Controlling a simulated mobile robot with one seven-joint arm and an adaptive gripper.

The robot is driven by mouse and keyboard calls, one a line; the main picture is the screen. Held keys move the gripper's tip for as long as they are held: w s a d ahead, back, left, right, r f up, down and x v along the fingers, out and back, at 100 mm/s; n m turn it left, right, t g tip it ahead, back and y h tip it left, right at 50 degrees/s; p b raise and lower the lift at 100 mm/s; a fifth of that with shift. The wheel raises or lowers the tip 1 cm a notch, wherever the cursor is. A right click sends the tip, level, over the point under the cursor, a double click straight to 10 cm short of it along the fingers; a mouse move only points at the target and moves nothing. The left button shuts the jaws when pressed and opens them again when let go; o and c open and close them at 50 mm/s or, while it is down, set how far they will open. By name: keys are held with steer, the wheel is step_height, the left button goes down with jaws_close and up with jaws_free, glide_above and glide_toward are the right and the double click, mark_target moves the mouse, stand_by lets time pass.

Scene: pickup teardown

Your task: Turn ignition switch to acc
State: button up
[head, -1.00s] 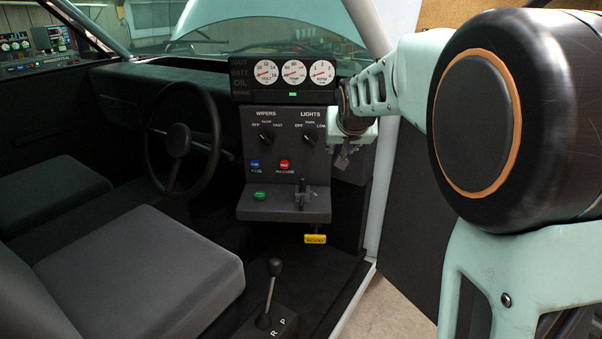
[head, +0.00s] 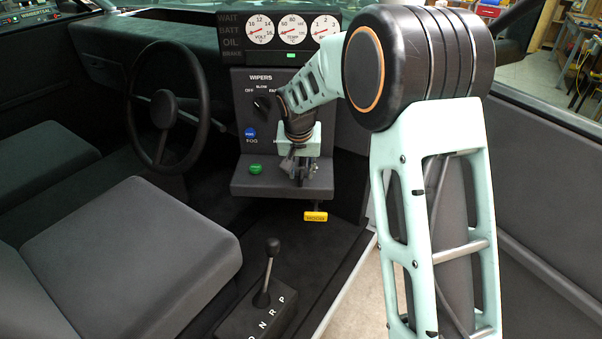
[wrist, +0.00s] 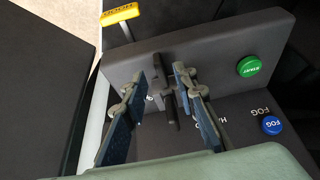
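The ignition switch, a dark lever-like key (wrist: 171,107), stands on the dark ledge of the dash panel (wrist: 215,52). In the wrist view it shows between the two fingers of my gripper (wrist: 161,75). The fingers are apart, one on each side of it; the right finger looks closer to it. I see no clear grip on it, and exact contact cannot be told. In the head view my gripper (head: 303,170) is low over the ledge and hides most of the switch. The position labels of the switch are mostly hidden.
A green START button (wrist: 250,66) and a blue FOG button (wrist: 271,125) sit close by. The wiper knob (head: 262,103) is above. A yellow handle (head: 316,216) hangs under the ledge. The gear lever (head: 271,258) and steering wheel (head: 165,107) stand clear of my gripper.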

mark_target(301, 177)
steer(key=shift+x, duration=1.65)
steer(key=shift+r, duration=0.1)
jaws_close()
